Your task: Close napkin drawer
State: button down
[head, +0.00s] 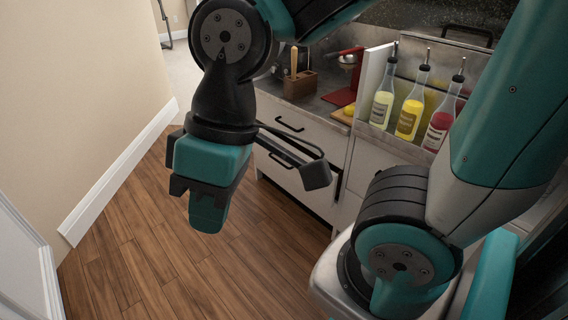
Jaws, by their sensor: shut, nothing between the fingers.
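A white cabinet with two drawer fronts stands behind my arm in the head view. The upper drawer front (318,140) has a black bar handle (289,124). The lower drawer front (268,171) has another black handle (281,161) and is partly hidden by my gripper and its camera arm. A dark gap shows at the lower drawer's right edge, so it seems to stand out a little. No napkins show, and I cannot tell which is the napkin drawer. My gripper (207,215) points down, shut and empty, in front and left of the drawers, apparently apart from them.
Bottles (410,112) with pour spouts stand in a rack at the right. A wooden holder (300,85) and a red item (340,97) sit on the counter. A beige wall (85,90) with white baseboard bounds the left. Wood floor (150,240) is clear between.

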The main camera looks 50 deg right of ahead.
aim_at(327, 194)
jog(key=z, duration=0.2)
jog(key=i, duration=0.55)
jog(key=z, duration=0.8)
jog(key=i, duration=0.3)
jog(key=z, duration=0.4)
